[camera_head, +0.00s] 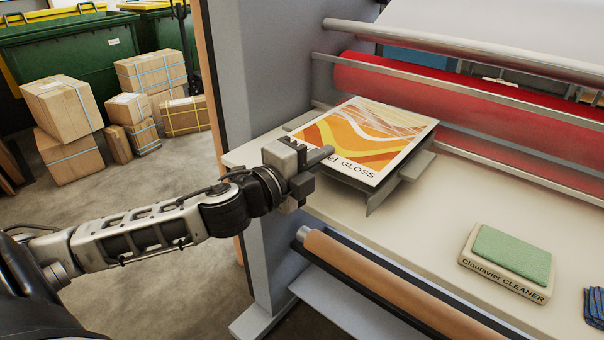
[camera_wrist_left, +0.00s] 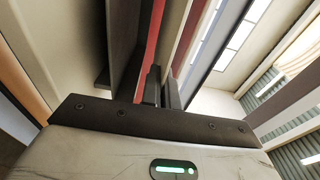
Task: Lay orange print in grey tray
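The orange print (camera_head: 358,137) is a flat sheet with orange and yellow waves, a white border and a partly covered label ending in "GLOSS". It lies level over the grey tray (camera_head: 382,196), whose edges show at its sides and front. I cannot tell whether it rests on the tray or hangs just above it. My left gripper (camera_head: 318,160) is at the print's near left edge, with one finger over its top. In the left wrist view the fingers (camera_wrist_left: 163,90) are close together around the sheet's edge. My right gripper is not in view.
The laminator's red roller (camera_head: 450,97) and metal bars lie behind the tray. A cleaner block with a green pad (camera_head: 512,254) and a blue cloth (camera_head: 594,307) are at the right. A brown roll (camera_head: 385,285) runs below the table's front edge. The table (camera_head: 455,205) between is clear.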

